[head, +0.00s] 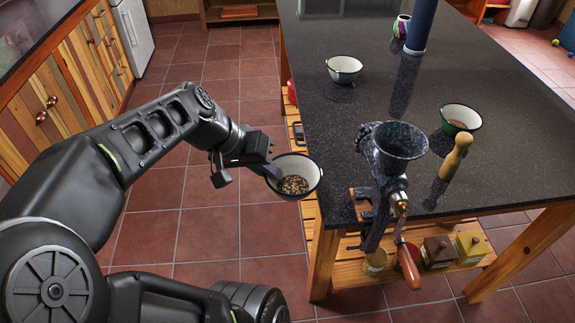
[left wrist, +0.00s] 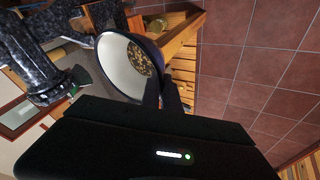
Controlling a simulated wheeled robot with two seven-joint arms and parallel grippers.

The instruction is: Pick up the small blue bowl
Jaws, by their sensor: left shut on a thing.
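The small blue bowl (head: 311,171) has a pale inside and a dark blue outside, and grainy brown bits lie in it. My left gripper (head: 272,172) is shut on its left rim and holds it in the air, left of the table's edge. In the left wrist view the bowl (left wrist: 118,78) shows at the upper left, with the fingers of my left gripper (left wrist: 160,95) at its rim. My right gripper is not in view.
A dark stone-topped table (head: 400,95) stands at the right. A grinder (head: 390,155) is fixed at its near corner, close to the bowl. On the top are a white bowl (head: 344,68), a green-and-white bowl (head: 461,117) and a wooden pestle (head: 456,157). Open tiled floor lies left.

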